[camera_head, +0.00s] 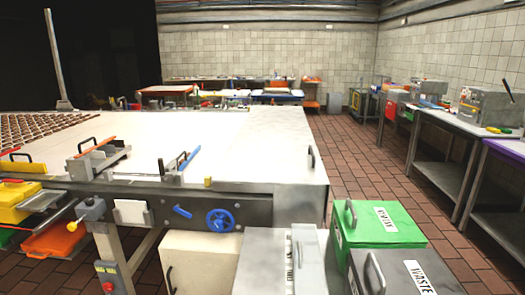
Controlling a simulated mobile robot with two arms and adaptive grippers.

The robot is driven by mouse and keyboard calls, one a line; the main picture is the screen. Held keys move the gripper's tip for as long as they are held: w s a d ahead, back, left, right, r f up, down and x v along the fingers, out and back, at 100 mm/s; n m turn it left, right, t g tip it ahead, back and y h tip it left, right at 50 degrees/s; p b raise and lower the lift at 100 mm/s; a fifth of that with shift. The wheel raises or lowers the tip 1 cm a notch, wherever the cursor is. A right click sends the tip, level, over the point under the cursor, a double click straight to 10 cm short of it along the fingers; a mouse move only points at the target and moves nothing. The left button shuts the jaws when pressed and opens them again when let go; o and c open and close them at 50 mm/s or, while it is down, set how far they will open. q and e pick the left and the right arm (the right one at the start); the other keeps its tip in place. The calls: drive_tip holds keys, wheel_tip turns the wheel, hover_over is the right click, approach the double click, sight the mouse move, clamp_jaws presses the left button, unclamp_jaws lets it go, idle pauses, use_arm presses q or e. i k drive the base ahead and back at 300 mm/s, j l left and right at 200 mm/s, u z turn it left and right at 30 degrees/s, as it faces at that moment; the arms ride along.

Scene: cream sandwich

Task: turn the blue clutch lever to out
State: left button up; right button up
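A small blue lever (182,211) sits on the front side of the large white-topped table (250,140), left of a blue handwheel (220,221). The lever slants down to the right; I cannot read any in or out marking by it. A longer blue bar (190,157) stands up at the table's front edge, above the small lever. I cannot tell for certain from labels which blue part is the clutch lever. Neither of my grippers is in view.
A green bin (380,226) and a grey bin marked WASTE (410,272) stand at the front right. A grey control box with a yellow knob (90,209) is at left. The brick-coloured floor aisle (362,165) at right is clear.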

sight(176, 208)
drive_tip(key=j, duration=2.5)
drive_tip(key=i+z, duration=0.05)
drive_tip(key=i, duration=0.05)
